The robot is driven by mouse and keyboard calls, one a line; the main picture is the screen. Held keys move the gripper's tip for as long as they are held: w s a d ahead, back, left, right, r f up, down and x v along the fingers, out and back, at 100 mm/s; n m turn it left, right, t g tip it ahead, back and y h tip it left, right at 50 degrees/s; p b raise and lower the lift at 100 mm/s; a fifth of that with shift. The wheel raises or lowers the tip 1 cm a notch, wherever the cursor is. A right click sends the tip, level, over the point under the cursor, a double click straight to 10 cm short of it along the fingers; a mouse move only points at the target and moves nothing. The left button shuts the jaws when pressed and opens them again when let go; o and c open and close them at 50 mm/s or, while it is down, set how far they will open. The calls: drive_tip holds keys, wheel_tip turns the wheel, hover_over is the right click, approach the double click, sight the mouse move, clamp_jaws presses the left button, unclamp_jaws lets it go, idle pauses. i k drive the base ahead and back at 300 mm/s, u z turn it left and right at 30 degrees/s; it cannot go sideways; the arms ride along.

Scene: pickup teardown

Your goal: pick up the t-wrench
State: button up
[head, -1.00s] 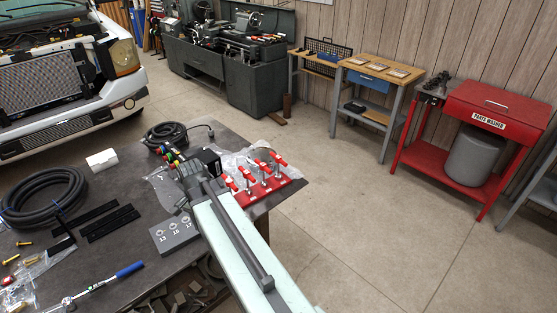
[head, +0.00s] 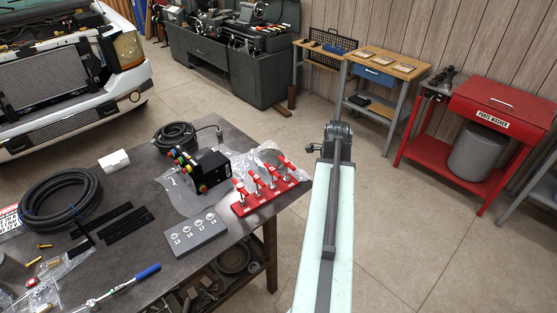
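Several red T-handled tools, which look like the t-wrenches (head: 272,176), stand upright in a red stand (head: 262,203) at the table's right corner. I cannot tell which single one the task names. My arm reaches forward to the right of the table, over the floor. The tip of my gripper (head: 312,148) only just shows at the arm's far end, right of the stand and apart from it in the picture. Its fingers are too small and hidden to read. I see nothing held in it.
A grey block with numbered round holes (head: 200,233) lies left of the stand. Behind it are a black box with coloured buttons (head: 208,170) and clear plastic wrap. A coiled hose (head: 60,197) and a blue-handled ratchet (head: 147,272) lie further left.

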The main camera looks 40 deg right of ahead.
sight(287, 179)
drive_tip(key=i, duration=0.85)
